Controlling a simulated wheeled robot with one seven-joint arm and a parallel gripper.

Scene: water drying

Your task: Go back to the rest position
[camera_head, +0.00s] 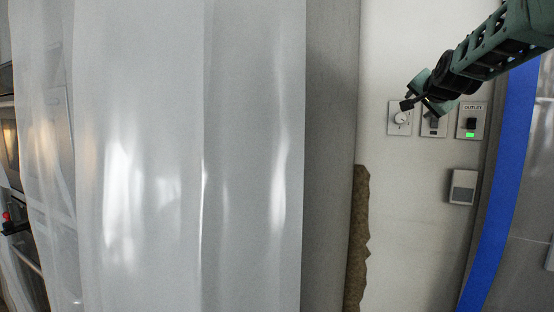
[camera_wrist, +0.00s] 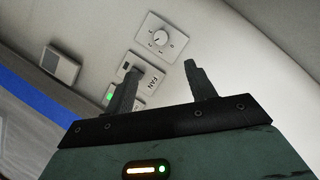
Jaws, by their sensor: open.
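My gripper (camera_head: 421,106) reaches in from the upper right in the head view, in front of the wall controls. It is open. In the wrist view its two dark fingers (camera_wrist: 162,75) stand apart with nothing held between them. A plate with a round dial (camera_head: 400,118) is just left of the fingertips; it also shows in the wrist view (camera_wrist: 161,37). The FAN switch plate (camera_wrist: 152,72) is partly hidden behind one finger. The OUTLET plate (camera_head: 472,120) has a lit green light. I cannot tell whether the fingers touch any plate.
A small box (camera_head: 463,187) is on the wall below the plates. Blue tape (camera_head: 505,180) runs down the right edge. Translucent plastic sheeting (camera_head: 190,150) fills the left. A ragged brown edge (camera_head: 357,240) shows at the lower middle of the wall.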

